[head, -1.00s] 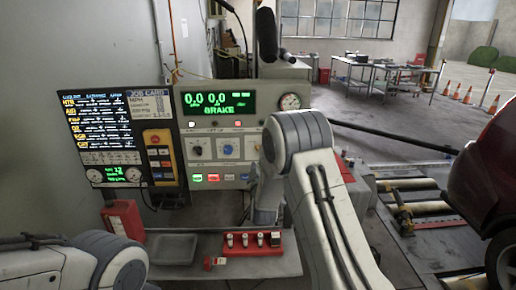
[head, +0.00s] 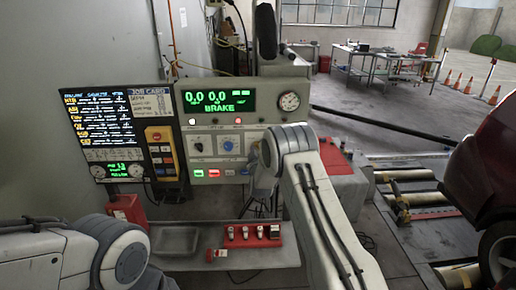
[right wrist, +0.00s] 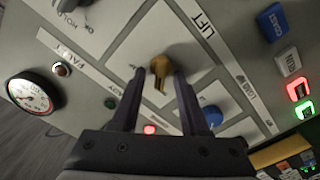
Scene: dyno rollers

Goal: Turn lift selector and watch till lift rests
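The lift selector is a brass key-shaped knob (right wrist: 160,70) on a white plate beside the LIFT label (right wrist: 201,25) in the right wrist view. My right gripper (right wrist: 158,74) is open, its two dark fingers spread either side of the knob with gaps visible. I cannot tell whether the fingers touch it. In the head view my right gripper (head: 262,172) is at the right part of the control panel (head: 210,150), and my arm hides the selector. My left arm shows at the lower left, its gripper out of view. The roller bed (head: 415,200) lies at the right; its lift cannot be made out.
The display (head: 217,102) reads 0.0 0.0 BRAKE. A blue knob (head: 228,146) and lit green and red buttons are close to my right gripper. A tray (head: 176,240) and a red holder (head: 252,235) sit below. A red car (head: 490,160) stands at the right.

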